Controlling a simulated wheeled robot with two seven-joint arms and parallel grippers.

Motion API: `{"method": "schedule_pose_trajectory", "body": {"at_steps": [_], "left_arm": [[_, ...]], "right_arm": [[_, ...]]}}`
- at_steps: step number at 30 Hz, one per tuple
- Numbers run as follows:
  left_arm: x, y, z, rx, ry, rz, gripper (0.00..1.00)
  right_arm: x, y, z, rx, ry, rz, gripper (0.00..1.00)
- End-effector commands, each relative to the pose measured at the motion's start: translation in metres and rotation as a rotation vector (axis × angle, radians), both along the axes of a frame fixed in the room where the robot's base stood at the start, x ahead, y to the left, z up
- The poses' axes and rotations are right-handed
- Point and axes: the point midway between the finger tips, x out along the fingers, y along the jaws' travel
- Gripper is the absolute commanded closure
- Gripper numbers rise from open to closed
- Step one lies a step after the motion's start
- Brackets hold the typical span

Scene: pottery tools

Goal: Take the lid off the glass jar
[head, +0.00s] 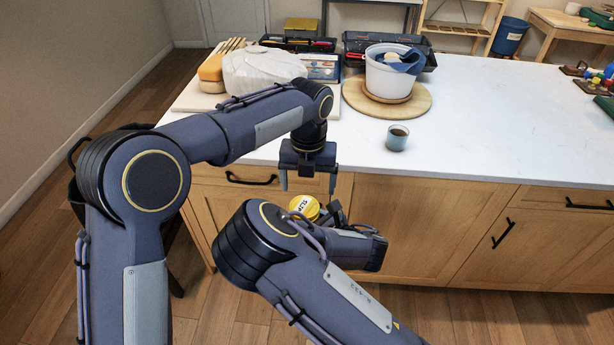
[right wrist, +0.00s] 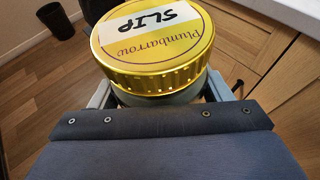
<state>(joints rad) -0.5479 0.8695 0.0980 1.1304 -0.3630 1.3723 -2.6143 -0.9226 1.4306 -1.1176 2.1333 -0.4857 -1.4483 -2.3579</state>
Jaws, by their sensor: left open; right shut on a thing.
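The jar's gold lid (head: 304,207) is on the jar, with a white label reading SLIP. In the right wrist view the lid (right wrist: 150,45) fills the upper middle and hides most of the jar; a strip of the jar body (right wrist: 160,98) shows below it. My right gripper (right wrist: 160,92) is shut on the jar, a finger on each side below the lid, and holds it in front of the counter. My left gripper (head: 308,186) is open, pointing down, just above the lid, its two fingers apart and empty.
The white countertop (head: 480,120) has a small cup (head: 397,138) near its front edge. A white bucket (head: 390,75) stands on a round wooden board (head: 418,104). A wrapped pale lump (head: 262,70) and a sponge (head: 211,73) are at back left. Wooden cabinet fronts (head: 410,225) are close behind the jar.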

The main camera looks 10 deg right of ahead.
Motion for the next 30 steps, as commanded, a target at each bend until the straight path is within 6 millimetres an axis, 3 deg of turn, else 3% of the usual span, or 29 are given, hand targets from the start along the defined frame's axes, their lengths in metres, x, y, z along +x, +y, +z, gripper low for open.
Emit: {"method": "schedule_pose_trajectory", "body": {"at_steps": [6,12,23,30], "left_arm": [[-0.001,0.001,-0.036,0.002,0.004,0.003,0.16],[-0.001,0.001,-0.058,0.001,0.002,0.005,0.16],[0.000,0.001,-0.064,-0.001,0.000,0.006,0.16],[-0.001,0.000,-0.064,-0.004,0.002,0.005,0.45]], "right_arm": [[0.001,0.000,0.002,0.002,-0.004,0.000,0.92],[0.001,0.000,0.002,0.002,-0.004,0.000,0.92],[0.001,0.000,0.002,0.002,-0.004,0.000,0.92],[0.001,0.001,0.002,0.003,-0.005,0.003,0.92]]}}
